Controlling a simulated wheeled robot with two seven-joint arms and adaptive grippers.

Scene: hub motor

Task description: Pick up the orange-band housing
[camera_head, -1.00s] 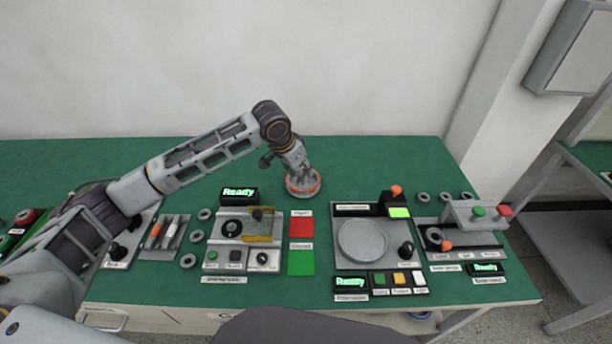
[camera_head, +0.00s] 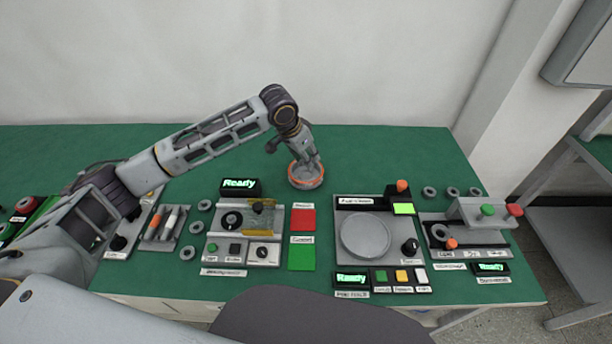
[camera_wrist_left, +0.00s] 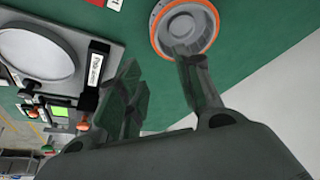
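The orange-band housing (camera_head: 307,183) is a round grey part with an orange ring. It sits on the green table, towards the back. It also shows at the top of the left wrist view (camera_wrist_left: 205,42). My left gripper (camera_head: 308,163) is over it, pointing down. My right gripper is not in view.
In front of the housing lie a red card (camera_head: 302,220) and a green card (camera_head: 302,257). A station with a round plate (camera_head: 366,236) is to the right, and a knob station (camera_head: 244,236) to the left. The green table behind the housing is clear.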

